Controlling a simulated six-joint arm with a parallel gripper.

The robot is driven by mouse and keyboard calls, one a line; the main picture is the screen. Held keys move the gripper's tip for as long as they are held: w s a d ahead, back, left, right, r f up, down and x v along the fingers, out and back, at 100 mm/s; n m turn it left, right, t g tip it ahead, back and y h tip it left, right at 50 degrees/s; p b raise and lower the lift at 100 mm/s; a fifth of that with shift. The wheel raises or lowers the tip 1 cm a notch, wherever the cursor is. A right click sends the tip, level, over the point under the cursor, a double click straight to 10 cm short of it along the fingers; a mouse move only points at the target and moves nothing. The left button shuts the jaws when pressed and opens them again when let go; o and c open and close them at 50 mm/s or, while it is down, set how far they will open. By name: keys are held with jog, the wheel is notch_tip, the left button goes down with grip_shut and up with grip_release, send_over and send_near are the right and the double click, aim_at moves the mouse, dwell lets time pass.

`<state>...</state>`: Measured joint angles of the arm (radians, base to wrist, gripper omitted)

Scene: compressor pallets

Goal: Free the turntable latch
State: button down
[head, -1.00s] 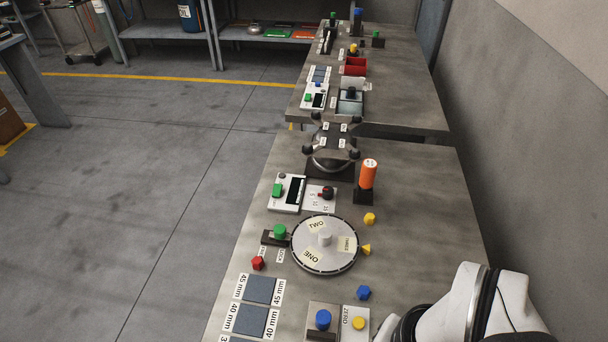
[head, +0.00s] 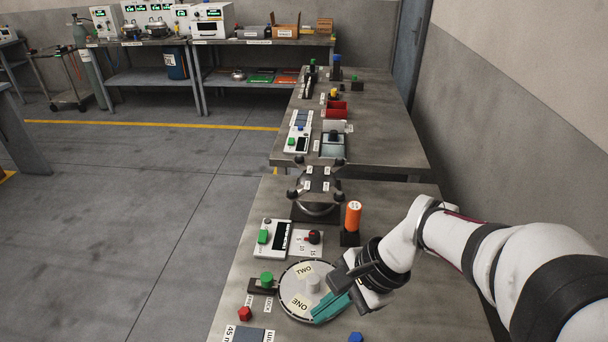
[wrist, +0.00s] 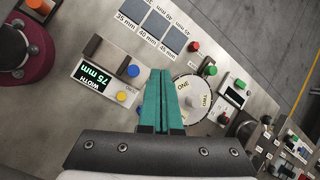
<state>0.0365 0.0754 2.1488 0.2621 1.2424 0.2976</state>
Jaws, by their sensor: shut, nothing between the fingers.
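The turntable (head: 298,312) is a pale round disc with a central knob and labels such as ONE and TWO; it also shows in the wrist view (wrist: 207,88). Its latch is a dark slide block (head: 254,288) with a green knob (head: 266,279), at the disc's left edge. The knob sits toward the disc end, above a label that seems to read LOCK. In the wrist view, the green latch knob (wrist: 211,70) lies right of my fingertips. My gripper (head: 322,314) has teal fingers, shut and empty, over the disc's front right part, apart from the latch. It hides the disc's right side.
A red piece (head: 245,314) lies left of the turntable. A panel with a green button (head: 264,237), a dial panel (head: 313,237) and an orange cylinder (head: 353,215) stand behind it. In the wrist view, a WIDTH display (wrist: 94,74) is to the left.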

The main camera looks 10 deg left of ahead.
jog(key=w+a+f+m+y, duration=0.2)
jog(key=w+f+m, duration=0.3)
jog(key=w, duration=0.5)
jog(key=m+t, duration=0.2)
jog(key=m, duration=0.1)
send_near(273, 282)
jog(key=shift+y, duration=0.4)
jog(key=v, duration=0.4)
jog(key=shift+w+d+f, duration=0.15)
jog(key=shift+d+f, duration=0.05)
jog(key=shift+d, duration=0.15)
jog(key=x, duration=1)
